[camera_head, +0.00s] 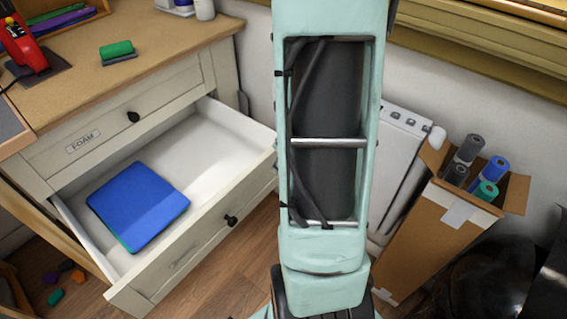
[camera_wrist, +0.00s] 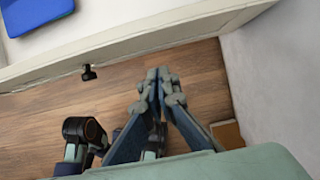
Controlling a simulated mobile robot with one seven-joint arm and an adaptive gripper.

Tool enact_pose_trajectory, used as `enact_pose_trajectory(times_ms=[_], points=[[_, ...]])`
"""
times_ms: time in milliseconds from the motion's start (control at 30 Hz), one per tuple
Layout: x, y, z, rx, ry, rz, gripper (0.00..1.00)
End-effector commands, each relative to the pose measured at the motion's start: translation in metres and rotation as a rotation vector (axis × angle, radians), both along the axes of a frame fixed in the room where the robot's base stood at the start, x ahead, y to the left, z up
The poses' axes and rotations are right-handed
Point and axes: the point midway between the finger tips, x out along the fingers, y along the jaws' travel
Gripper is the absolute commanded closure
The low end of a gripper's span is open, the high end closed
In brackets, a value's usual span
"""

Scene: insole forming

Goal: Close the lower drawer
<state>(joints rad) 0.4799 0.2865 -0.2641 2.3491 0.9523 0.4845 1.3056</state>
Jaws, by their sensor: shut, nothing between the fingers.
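The lower drawer (camera_head: 190,262) is pulled well out of the wooden-topped cabinet in the head view. Its front has a dark knob (camera_head: 231,220), and blue foam sheets (camera_head: 140,203) lie inside on its white floor. In the wrist view the drawer front (camera_wrist: 150,42) crosses the upper part, with its knob (camera_wrist: 88,72) left of centre and a blue foam corner (camera_wrist: 35,12) inside. My gripper (camera_wrist: 160,76) is shut and empty, over the wood floor on the outer side of the drawer front, right of the knob. It looks apart from the front. My gripper is hidden in the head view.
The upper drawer (camera_head: 105,137), labelled FOAM, is shut above. A green-topped block (camera_head: 116,50) and a red tool (camera_head: 22,45) stand on the cabinet top (camera_head: 170,38). A cardboard box (camera_head: 432,225) of rolls stands at the right. Small coloured pieces (camera_head: 66,266) lie on the floor.

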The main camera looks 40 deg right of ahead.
Motion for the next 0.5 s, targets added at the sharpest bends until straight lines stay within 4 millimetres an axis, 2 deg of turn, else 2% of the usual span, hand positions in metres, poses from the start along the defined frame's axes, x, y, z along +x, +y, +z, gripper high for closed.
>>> enact_pose_trajectory(times_ms=[33, 133, 200, 300, 500], points=[[0.004, 0.002, -0.017, 0.002, 0.001, 0.001, 1.0], [0.011, 0.003, -0.033, 0.0, 0.001, 0.001, 1.0], [0.024, 0.007, -0.024, -0.002, -0.002, 0.006, 1.0], [0.036, 0.01, -0.024, -0.001, 0.0, 0.004, 1.0], [0.048, 0.013, -0.024, -0.002, -0.001, 0.002, 1.0]])
